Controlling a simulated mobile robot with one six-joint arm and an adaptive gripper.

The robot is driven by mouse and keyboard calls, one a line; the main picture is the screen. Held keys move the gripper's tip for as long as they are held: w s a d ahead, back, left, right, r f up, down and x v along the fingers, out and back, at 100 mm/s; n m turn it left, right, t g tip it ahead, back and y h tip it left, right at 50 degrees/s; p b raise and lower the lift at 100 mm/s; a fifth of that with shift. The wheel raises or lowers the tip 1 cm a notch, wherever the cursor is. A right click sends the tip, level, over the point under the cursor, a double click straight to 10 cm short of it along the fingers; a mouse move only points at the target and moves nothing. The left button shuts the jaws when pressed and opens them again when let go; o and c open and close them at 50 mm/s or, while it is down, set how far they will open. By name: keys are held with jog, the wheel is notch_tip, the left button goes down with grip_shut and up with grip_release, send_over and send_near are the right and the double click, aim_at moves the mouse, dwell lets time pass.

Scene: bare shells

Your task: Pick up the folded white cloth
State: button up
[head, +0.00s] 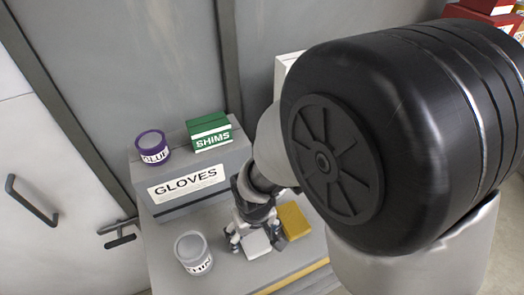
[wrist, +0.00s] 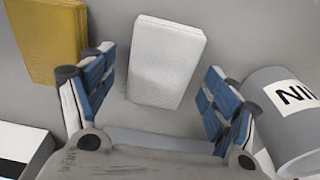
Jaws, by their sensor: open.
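The folded white cloth (wrist: 165,62) lies flat on the grey surface in the wrist view, between and beyond the fingertips of my gripper (wrist: 160,90). In the head view the cloth (head: 256,243) shows just below my gripper (head: 255,232), partly hidden by it. My gripper is open, with one blue-padded finger on each side of the cloth's near end. I see no contact between the fingers and the cloth.
A yellow folded cloth or block (head: 293,221) lies close beside the white cloth. A grey labelled can (head: 193,253) stands on the other side.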

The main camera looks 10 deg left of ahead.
aim_at(253, 236)
jog(key=shift+f, duration=0.7)
jog(key=shift+c, duration=0.4)
jog(key=c, duration=1)
jog(key=shift+c, duration=0.2)
jog(key=shift+r, duration=0.1)
notch_tip(253, 236, up, 20)
jog(key=p, duration=0.3)
